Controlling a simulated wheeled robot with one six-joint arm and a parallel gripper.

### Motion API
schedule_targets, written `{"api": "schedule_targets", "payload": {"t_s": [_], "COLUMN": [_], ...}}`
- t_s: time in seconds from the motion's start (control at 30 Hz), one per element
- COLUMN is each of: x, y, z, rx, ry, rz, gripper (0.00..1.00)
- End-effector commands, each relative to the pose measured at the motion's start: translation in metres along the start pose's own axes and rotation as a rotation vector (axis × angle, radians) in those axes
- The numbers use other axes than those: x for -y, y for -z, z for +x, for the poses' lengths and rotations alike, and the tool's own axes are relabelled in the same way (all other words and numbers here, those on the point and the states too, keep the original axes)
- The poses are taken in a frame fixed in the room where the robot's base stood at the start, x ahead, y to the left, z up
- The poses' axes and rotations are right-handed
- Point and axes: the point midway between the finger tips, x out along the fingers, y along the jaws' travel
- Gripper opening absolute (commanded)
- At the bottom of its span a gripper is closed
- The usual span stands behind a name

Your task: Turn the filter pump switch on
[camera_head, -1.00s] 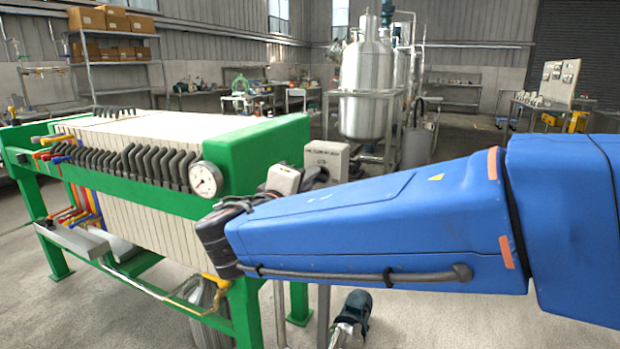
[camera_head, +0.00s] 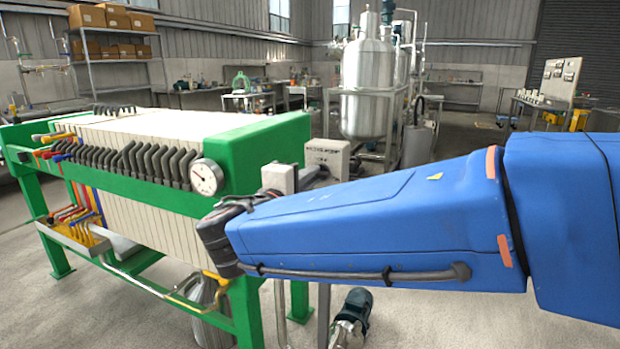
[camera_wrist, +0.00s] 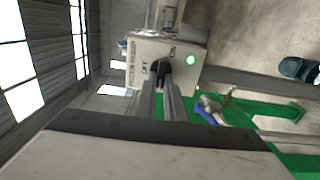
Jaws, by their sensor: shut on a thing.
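The switch box (camera_wrist: 188,56) is a pale grey box near the top of the wrist view, with a lit green lamp (camera_wrist: 190,60) and markings that look like OFF and ON. Its black knob (camera_wrist: 162,66) is between the fingertips of my gripper (camera_wrist: 162,84), which is shut on it. The fingers hide part of the knob, so its exact pointing is hard to read. In the head view, a pale grey box (camera_head: 328,154) stands on a post behind the green press end; my blue arm and dark wrist reach in front of it, and the knob is hidden there.
The green filter press (camera_head: 250,150) with white plates, black handles and a round gauge (camera_head: 206,177) stands close left of my wrist. A trough (camera_head: 65,236) with yellow in it is under its coloured taps.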

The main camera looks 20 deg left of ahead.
Motion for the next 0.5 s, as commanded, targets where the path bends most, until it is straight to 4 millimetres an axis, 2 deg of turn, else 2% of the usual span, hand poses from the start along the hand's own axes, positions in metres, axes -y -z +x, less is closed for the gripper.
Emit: {"api": "schedule_targets", "payload": {"t_s": [0.03,0.1,0.5], "x": [0.0017,0.0015,0.0004], "y": [0.0006,0.0006,0.0005], "z": [-0.0005,-0.0004,-0.0051], "rx": [-0.001,-0.001,-0.001], "ry": [0.002,0.002,0.000], "rz": [-0.002,-0.002,0.000], "gripper": [0.12,0.28,0.28]}}
